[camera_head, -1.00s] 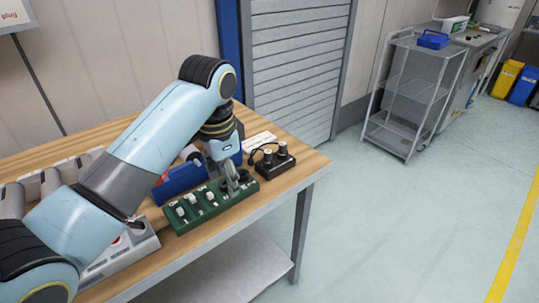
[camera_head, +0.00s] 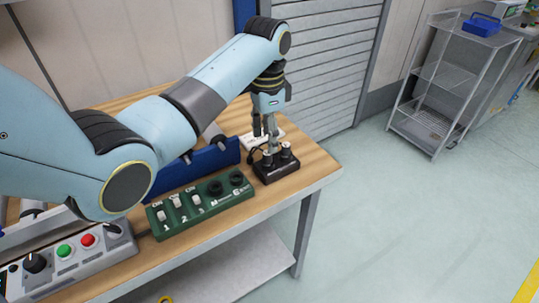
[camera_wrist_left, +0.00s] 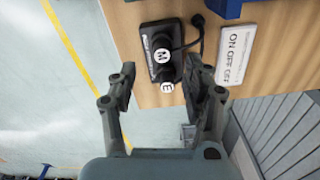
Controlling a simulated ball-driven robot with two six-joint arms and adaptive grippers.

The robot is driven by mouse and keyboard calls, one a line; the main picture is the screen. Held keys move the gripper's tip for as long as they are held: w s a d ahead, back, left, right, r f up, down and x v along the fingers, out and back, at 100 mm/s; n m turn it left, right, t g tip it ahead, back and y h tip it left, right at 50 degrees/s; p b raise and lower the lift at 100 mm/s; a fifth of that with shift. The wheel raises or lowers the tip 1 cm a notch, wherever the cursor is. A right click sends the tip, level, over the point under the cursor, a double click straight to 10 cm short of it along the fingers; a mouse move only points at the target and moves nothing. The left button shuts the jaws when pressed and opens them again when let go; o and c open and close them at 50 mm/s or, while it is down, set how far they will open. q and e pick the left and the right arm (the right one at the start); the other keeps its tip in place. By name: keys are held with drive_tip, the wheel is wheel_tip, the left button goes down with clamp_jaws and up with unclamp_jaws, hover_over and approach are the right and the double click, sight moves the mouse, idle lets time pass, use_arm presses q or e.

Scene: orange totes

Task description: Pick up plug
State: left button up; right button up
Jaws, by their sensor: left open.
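Two dark plugs with pale round tops stand in a black holder block (camera_head: 275,172) near the table's right end. In the left wrist view the tops of the M plug (camera_wrist_left: 161,57) and the E plug (camera_wrist_left: 167,87) show on the holder (camera_wrist_left: 158,42), with a black cable beside it. My left gripper (camera_head: 266,140) points down above the holder. Its open fingers (camera_wrist_left: 160,82) stand on either side of the E plug's top in the left wrist view. I see no grip on either plug. My right gripper is not in view.
A green panel (camera_head: 203,212) with several switches and two round sockets lies left of the holder. A blue bin (camera_head: 190,172) stands behind it. A white ON/OFF label plate (camera_wrist_left: 236,54) lies by the holder. A grey control box (camera_head: 85,262) with buttons is front left.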

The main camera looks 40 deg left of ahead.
sight(267, 153)
use_arm(q)
drive_tip(key=shift+f, duration=0.7)
wheel_tip(267, 153, down, 5)
drive_tip(key=shift+w+a+r, duration=0.1)
drive_tip(key=shift+w, duration=0.05)
drive_tip(key=c, duration=0.4)
clamp_jaws()
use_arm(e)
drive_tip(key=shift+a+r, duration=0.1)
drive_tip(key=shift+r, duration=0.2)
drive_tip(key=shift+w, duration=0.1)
